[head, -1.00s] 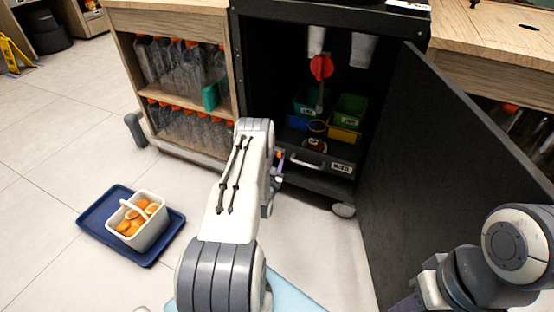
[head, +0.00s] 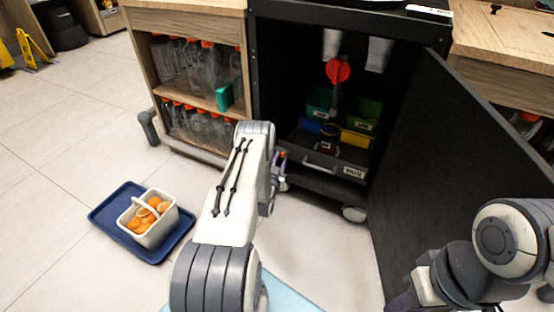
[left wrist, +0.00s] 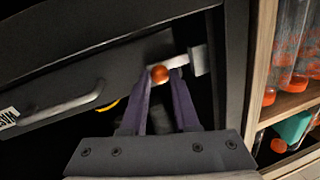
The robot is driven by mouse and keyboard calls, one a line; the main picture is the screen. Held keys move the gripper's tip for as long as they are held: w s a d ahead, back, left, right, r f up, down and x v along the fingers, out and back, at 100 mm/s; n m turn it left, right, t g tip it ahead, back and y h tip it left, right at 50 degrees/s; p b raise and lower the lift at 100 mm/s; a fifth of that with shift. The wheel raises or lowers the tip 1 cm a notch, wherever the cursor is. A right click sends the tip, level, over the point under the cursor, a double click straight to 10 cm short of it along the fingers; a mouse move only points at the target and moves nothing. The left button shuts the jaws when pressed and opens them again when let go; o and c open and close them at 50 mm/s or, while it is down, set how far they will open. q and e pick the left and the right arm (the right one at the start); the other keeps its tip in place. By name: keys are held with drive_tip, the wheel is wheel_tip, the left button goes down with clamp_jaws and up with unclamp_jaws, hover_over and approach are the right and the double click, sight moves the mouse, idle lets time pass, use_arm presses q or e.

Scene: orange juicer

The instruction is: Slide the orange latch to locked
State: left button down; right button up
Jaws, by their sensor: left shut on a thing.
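The orange latch knob (left wrist: 160,74) is a small round ball on a pale bar (left wrist: 190,59) in the left wrist view. The bar reaches a light bracket (left wrist: 202,60) at the dark cabinet frame. My left gripper (left wrist: 161,80) has its two purple fingers around the knob and is shut on it. In the head view the knob (head: 283,154) shows small beside my left gripper (head: 277,164), low at the cabinet's left side. My left arm hides part of that area. Only a purple bit of my right gripper (head: 402,301) shows at the bottom edge.
The black cabinet (head: 258,100) stands with its door (head: 450,170) swung open to the right. A drawer handle (head: 320,168) sticks out right of the latch. A bottle shelf (head: 190,95) adjoins on the left. A basket of oranges (head: 150,232) rests on a blue tray (head: 105,215).

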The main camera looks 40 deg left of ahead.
use_arm(q)
drive_tip(key=c, duration=0.7)
unclamp_jaws()
drive_tip(key=shift+s+a, duration=0.15)
drive_tip(key=shift+a, duration=0.2)
drive_tip(key=shift+o, duration=0.2)
drive_tip(key=shift+d, duration=0.1)
drive_tip(key=shift+d, duration=0.1)
drive_tip(key=shift+s+d+p, duration=0.1)
drive_tip(key=shift+s+p, duration=0.2)
drive_tip(key=shift+p, duration=0.1)
drive_tip(key=p+v, duration=0.5)
drive_tip(key=v, duration=0.4)
drive_tip(key=shift+s, duration=0.3)
drive_tip(key=shift+d, duration=0.1)
